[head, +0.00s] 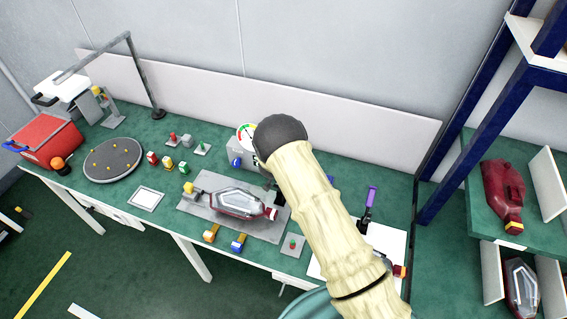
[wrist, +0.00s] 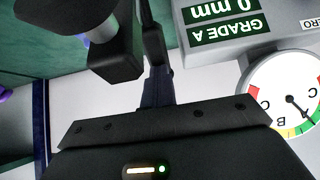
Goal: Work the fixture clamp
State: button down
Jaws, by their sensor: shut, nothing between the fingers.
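A grey fixture plate (head: 195,207) lies on the bench in the head view with a clear and red tail lamp (head: 240,203) on it. A yellow-knobbed part (head: 188,187) stands at the plate's left end; I cannot tell for sure if it is the clamp. My gripper shows in the wrist view (wrist: 153,50), shut and empty, with its dark fingers narrow together. A black block with a grey cylinder (wrist: 115,50) is close beside the fingers; I cannot tell what it is or whether they touch. My arm hides most of the gripper in the head view.
The gauge box (head: 243,155) with a round dial (head: 246,132) stands behind the plate; the dial also shows in the wrist view (wrist: 285,90). A purple-handled tool (head: 371,196) is right of my arm. A round turntable (head: 112,160) and red bin (head: 47,143) are at left.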

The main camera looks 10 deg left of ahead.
jog(key=shift+d+r+p, duration=0.1)
jog(key=shift+r+p, duration=0.2)
jog(key=shift+r, duration=0.1)
jog(key=p+v, duration=0.1)
jog(key=v, duration=0.1)
jog(key=p+v, duration=0.1)
jog(key=shift+r, duration=0.5)
jog(key=w+r+b+v, duration=0.1)
jog(key=b+v, duration=0.1)
jog(key=v, duration=0.7)
jog(key=shift+w+r, duration=0.25)
jog(key=shift+r, duration=0.1)
dwell(0.4)
